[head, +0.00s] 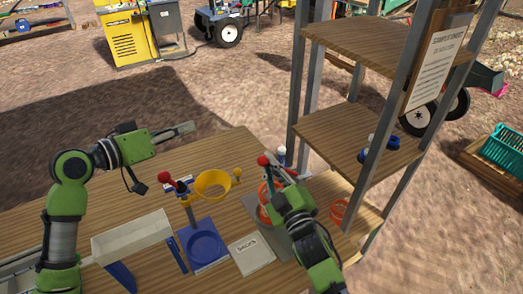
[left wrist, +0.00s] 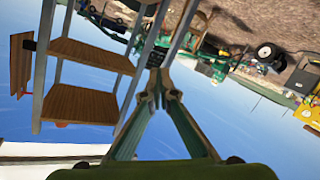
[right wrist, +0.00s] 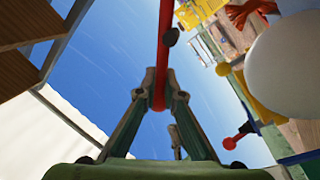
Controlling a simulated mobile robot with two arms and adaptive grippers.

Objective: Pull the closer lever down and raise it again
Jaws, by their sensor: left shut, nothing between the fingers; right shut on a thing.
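My right gripper (head: 277,178) is shut on a red lever (right wrist: 165,45) at the right part of the table. In the right wrist view the red bar runs between the fingertips (right wrist: 158,92). In the head view the red knob (head: 263,160) shows just beyond the fingers; most of the lever is hidden by my gripper. A second red-knobbed lever (head: 164,177) stands on a blue device to the left, untouched. My left gripper (head: 186,129) is shut and empty, raised above the back of the table; its fingertips meet in the left wrist view (left wrist: 160,95).
A yellow funnel (head: 212,183) stands between the levers. A blue tray (head: 204,248), a white box (head: 250,254) and a pale trough (head: 131,236) lie in front. A shelf rack (head: 350,130) rises at the right, close to my right arm. An orange ring (head: 339,212) lies near its foot.

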